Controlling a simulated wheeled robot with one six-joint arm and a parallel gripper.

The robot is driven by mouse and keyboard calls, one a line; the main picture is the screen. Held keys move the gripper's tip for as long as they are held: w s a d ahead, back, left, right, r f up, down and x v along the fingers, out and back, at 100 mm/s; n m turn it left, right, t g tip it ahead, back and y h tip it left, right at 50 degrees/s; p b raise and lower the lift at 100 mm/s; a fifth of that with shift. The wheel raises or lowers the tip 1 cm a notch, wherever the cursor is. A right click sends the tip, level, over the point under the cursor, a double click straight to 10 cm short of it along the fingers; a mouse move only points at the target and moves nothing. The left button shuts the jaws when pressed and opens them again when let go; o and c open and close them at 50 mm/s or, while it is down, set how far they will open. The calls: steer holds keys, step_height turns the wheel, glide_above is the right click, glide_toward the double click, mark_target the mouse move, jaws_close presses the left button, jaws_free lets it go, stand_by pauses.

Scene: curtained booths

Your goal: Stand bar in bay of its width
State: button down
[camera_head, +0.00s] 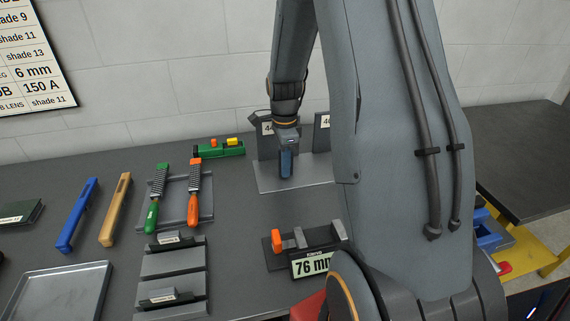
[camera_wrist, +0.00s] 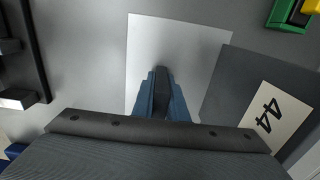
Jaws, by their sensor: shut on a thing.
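My gripper (camera_head: 287,165) points down over a pale base plate (camera_head: 268,185), with its blue fingers shut. In the wrist view a dark bar (camera_wrist: 161,78) shows between the fingers (camera_wrist: 160,92); how far it reaches below them is hidden. Grey bay blocks stand at the back of the plate: one labelled 44 (camera_head: 263,143) behind the gripper's left side, and one with a partly hidden label (camera_head: 322,138) to its right. In the wrist view the 44 block (camera_wrist: 228,85) lies right of the fingers, apart from them. I cannot tell whether the bar touches the plate.
A measuring fixture (camera_head: 308,240) reading 76 mm, with an orange part, stands in front. Left are files (camera_head: 193,195) on a rack, blue (camera_head: 77,215) and tan (camera_head: 116,210) tools, and a metal tray (camera_head: 60,292). A green-and-yellow item (camera_head: 220,149) sits at the back. My arm hides the right side.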

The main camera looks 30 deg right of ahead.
steer(key=shift+f, duration=0.25)
steer(key=c, duration=1.8)
jaws_free()
steer(key=shift+o, duration=0.2)
step_height(320, 180, up, 12)
steer(key=b, duration=0.3)
steer(key=shift+r+b, duration=0.1)
steer(key=shift+b, duration=0.25)
steer(key=s+a+f+n, duration=0.2)
steer(key=s+a+n, duration=0.3)
steer(key=n, duration=0.2)
steer(key=s+a+f+n+t, duration=0.1)
steer(key=s+a+f+n, duration=0.1)
steer(key=s+a+n, duration=0.3)
steer(key=s+a+f+n, duration=0.3)
steer(key=s+a+n, duration=0.2)
steer(key=n, duration=0.4)
steer(key=shift+s, duration=0.1)
